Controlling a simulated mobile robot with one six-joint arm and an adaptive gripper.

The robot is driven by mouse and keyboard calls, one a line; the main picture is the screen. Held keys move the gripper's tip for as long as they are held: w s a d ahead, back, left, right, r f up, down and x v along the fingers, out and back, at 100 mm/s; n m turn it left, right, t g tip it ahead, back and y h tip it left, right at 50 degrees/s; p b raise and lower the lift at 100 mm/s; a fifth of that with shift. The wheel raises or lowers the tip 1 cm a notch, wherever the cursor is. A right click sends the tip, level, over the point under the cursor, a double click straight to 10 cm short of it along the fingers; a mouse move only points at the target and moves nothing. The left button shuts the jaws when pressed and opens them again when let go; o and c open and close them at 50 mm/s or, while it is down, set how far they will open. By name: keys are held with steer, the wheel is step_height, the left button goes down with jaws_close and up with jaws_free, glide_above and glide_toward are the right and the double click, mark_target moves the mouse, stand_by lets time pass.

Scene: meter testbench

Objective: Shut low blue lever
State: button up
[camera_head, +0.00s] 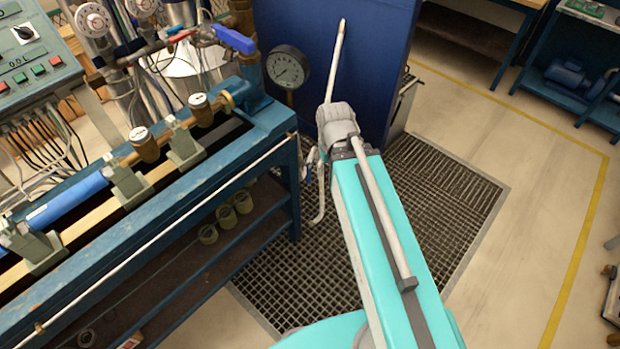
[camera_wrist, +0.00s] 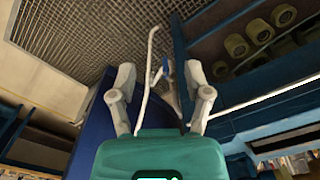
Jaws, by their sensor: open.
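In the wrist view my gripper (camera_wrist: 162,88) is open and empty, with one pale finger on each side of the picture's middle. A small blue lever (camera_wrist: 166,68) shows between and beyond the fingertips, beside a thin bent white pipe (camera_wrist: 151,55); the gap to it is hard to judge. In the head view a small blue and white fitting (camera_head: 309,160) shows low beside the bench end, left of my arm, with the bent pipe (camera_head: 321,205) below it. My fingers are not clearly visible there. Another blue lever (camera_head: 235,40) sits higher, on the bench-top pipework.
The blue bench (camera_head: 270,122) with pipes and meters stands at left, and a dark blue panel (camera_head: 375,60) stands behind my wrist. A round gauge (camera_head: 288,67) stands between them. Floor grating (camera_head: 440,190) lies below; the floor at right is open.

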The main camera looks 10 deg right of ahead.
steer(key=w+a+f+n+t+y+b, duration=0.15)
steer(key=w+f+b, duration=0.25)
steer(key=f+b, duration=0.65)
steer(key=n+t+y+b, duration=0.65)
steer(key=t+b, duration=0.35)
steer(key=b, duration=2.7)
glide_toward(310, 178)
steer(key=r+v, duration=0.1)
steer(key=v, duration=0.2)
steer(key=shift+f+m+g, duration=0.1)
steer(key=shift+m+g, duration=0.15)
steer(key=shift+m, duration=0.15)
steer(key=shift+w+a, duration=0.1)
steer(key=b+x, duration=0.5)
steer(key=x, duration=0.8)
steer(key=shift+w+a+f+b, duration=0.2)
steer(key=shift+w+b, duration=0.05)
steer(key=shift+b, duration=0.05)
